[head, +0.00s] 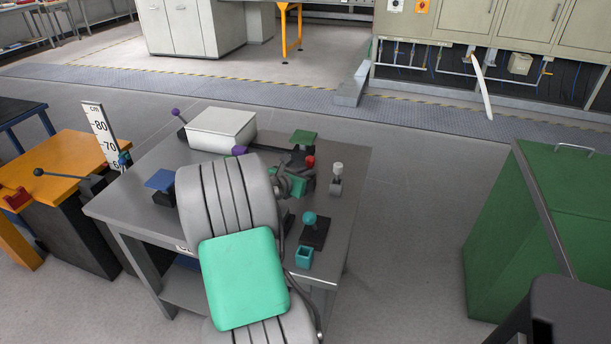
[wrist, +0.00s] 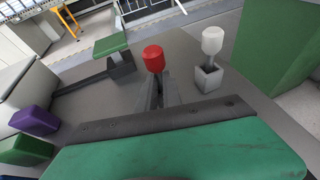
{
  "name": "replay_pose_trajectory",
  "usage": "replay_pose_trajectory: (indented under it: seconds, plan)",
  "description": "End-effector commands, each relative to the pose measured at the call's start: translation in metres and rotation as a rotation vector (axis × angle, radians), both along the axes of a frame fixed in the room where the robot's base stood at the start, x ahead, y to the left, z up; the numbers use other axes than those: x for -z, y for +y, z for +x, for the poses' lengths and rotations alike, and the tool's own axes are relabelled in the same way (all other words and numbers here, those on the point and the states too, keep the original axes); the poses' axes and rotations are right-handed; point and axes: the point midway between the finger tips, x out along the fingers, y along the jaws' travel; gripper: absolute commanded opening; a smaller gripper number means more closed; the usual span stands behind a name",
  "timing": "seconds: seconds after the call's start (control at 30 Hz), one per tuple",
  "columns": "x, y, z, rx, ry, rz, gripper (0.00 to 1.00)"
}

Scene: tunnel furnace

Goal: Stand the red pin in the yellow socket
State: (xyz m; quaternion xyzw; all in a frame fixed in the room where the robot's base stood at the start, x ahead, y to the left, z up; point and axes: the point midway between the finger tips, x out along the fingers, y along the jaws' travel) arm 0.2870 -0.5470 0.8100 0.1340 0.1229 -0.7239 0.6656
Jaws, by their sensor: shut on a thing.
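The red pin (wrist: 153,57) has a thick red head and stands up from my gripper (wrist: 156,92) in the wrist view. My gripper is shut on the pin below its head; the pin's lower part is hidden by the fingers. In the head view the red head (head: 310,161) shows beside my gripper (head: 302,172), over the right part of the grey table. I cannot make out a yellow socket in either view; my arm covers much of the table in the head view.
On the grey table (head: 345,160), a white pin (wrist: 212,40) stands in a grey socket (wrist: 208,79) right of my gripper. A green-topped piece (wrist: 110,44) is beyond it, left. A white box (head: 222,128), a teal-knobbed piece (head: 309,219) and a teal socket (head: 304,257) also stand there.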

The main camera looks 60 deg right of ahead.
Motion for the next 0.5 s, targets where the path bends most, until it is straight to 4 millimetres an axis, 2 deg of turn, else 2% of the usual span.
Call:
replay_pose_trajectory:
  seconds: [0.2,0.23,0.5]
  plan:
    - [0.0027,0.0003,-0.0002,0.001,0.001,0.001,0.0]
    - [0.0025,0.0002,-0.0001,0.001,0.0,0.0,0.11]
    - [0.0023,0.0004,-0.0001,0.0,0.001,0.001,0.32]
